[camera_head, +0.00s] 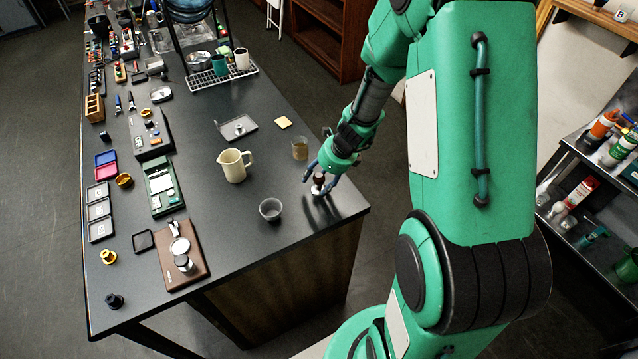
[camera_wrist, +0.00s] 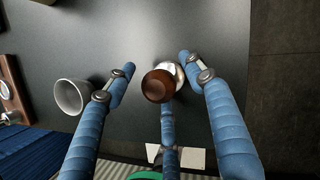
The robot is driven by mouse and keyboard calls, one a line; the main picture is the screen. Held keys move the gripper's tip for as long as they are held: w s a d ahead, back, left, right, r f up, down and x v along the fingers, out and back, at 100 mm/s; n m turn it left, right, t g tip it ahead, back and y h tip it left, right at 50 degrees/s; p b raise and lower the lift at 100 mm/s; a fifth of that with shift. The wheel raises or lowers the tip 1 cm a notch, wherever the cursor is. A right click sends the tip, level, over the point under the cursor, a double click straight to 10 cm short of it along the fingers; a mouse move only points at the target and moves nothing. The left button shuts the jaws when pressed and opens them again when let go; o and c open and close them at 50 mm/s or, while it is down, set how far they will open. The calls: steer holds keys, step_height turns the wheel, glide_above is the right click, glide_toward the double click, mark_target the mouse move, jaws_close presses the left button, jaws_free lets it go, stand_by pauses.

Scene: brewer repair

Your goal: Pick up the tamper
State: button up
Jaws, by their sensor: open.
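The tamper, with a round brown wooden handle (camera_wrist: 158,86) and a shiny metal base, stands on the dark counter near its front right corner. It also shows in the head view (camera_head: 319,180). My gripper (camera_head: 320,177) is at the tamper, with its blue fingers spread around it. In the wrist view, my open gripper (camera_wrist: 158,68) has one finger on the left, one on the right and one below the handle. Gaps show between the side fingers and the tamper. I cannot tell whether the lower finger touches the handle.
A small grey cup (camera_head: 270,209) stands left of my gripper, close outside the left finger in the wrist view (camera_wrist: 72,96). A glass of brown liquid (camera_head: 300,148) and a cream pitcher (camera_head: 234,165) stand farther back. The counter's right edge is close by.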

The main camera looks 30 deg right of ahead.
mark_target(317, 174)
steer(key=shift+c, duration=0.2)
jaws_close()
steer(key=shift+r, duration=0.2)
steer(key=shift+r+p, duration=0.35)
steer(key=shift+r, duration=0.25)
step_height(317, 174, up, 2)
steer(key=shift+r+p, duration=0.2)
steer(key=shift+p, duration=0.3)
steer(key=s+a+r, duration=0.1)
steer(key=s+a, duration=0.2)
steer(key=s, duration=1.2)
steer(key=shift+s+a, duration=0.2)
steer(key=shift+s, duration=0.1)
